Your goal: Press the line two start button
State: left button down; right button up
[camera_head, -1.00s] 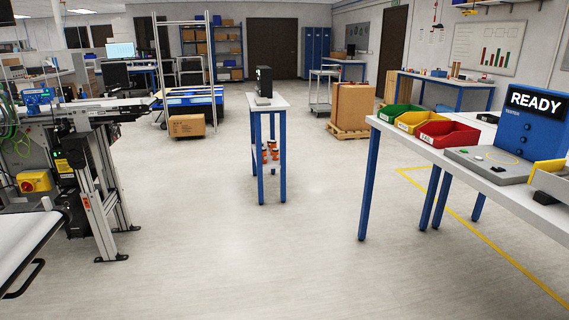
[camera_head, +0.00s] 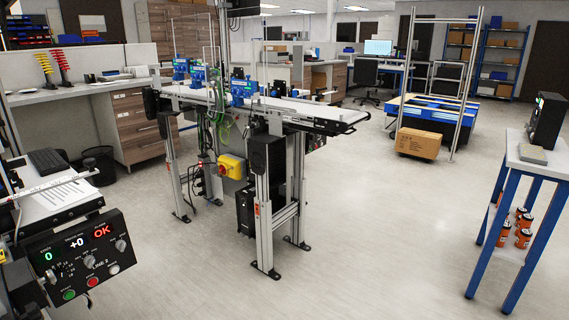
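The black line two control panel (camera_head: 82,262) is at the lower left of the head view, tilted, on the front of a conveyor. It reads "LINE 2" and shows a green 0, a white +0 and a red OK. A green button (camera_head: 69,295) sits at its lower left edge, with a red button (camera_head: 92,282) and a white button (camera_head: 114,269) to its right. Several knobs are above them. Neither of my grippers is in view.
A conveyor (camera_head: 262,108) on metal legs stands ahead, with a yellow switch box (camera_head: 232,167) on its side. A blue-legged table (camera_head: 536,165) is at the right. A cardboard box (camera_head: 418,143) lies farther back. The floor in the middle is clear.

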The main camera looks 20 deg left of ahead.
aim_at(69, 294)
jog(key=u, duration=1.05)
jog(key=i, duration=0.85)
jog(key=u, duration=0.75)
